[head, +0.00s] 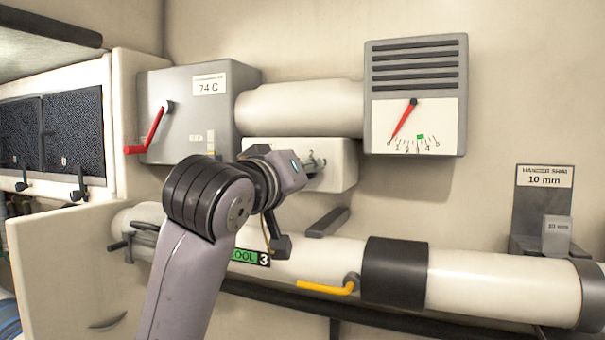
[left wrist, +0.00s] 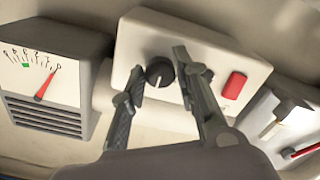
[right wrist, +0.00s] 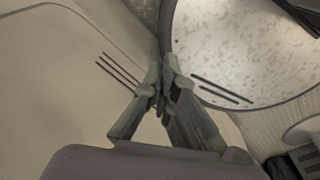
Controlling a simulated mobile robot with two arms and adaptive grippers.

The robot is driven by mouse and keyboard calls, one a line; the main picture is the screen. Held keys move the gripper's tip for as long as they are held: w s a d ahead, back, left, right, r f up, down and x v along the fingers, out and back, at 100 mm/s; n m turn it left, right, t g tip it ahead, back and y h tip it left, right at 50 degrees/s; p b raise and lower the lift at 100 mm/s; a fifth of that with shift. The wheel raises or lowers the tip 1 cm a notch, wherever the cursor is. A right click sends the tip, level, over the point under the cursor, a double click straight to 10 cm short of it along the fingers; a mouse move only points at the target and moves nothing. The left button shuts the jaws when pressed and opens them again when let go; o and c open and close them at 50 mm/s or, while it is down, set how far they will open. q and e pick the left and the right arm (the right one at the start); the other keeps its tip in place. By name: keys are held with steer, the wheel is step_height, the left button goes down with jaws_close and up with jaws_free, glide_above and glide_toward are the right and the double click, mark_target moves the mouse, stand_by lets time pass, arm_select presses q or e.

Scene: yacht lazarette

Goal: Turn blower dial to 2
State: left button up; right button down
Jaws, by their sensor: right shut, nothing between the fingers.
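The blower dial is a round black knob (left wrist: 160,71) with a pale pointer mark, on the face of a white box (left wrist: 140,45). In the head view this box (head: 345,165) is mounted below a thick pale duct, and my arm hides the dial. My left gripper (left wrist: 158,68) is open, with one fingertip on each side of the knob; contact is unclear. It also shows in the head view (head: 314,163). The dial's numbers are not readable. My right gripper (right wrist: 162,78) is shut and empty, away from the box.
A red rocker switch (left wrist: 235,85) sits beside the dial. A vented gauge (head: 415,95) has its red needle at the low end, left of a green mark. A grey box with a red lever (head: 150,130) and a pipe with a yellow handle (head: 328,288) are nearby.

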arm_select(q)
steer(key=o, duration=0.3)
steer(key=shift+o, duration=0.2)
steer(key=v, duration=1.2)
steer(key=shift+f, duration=0.15)
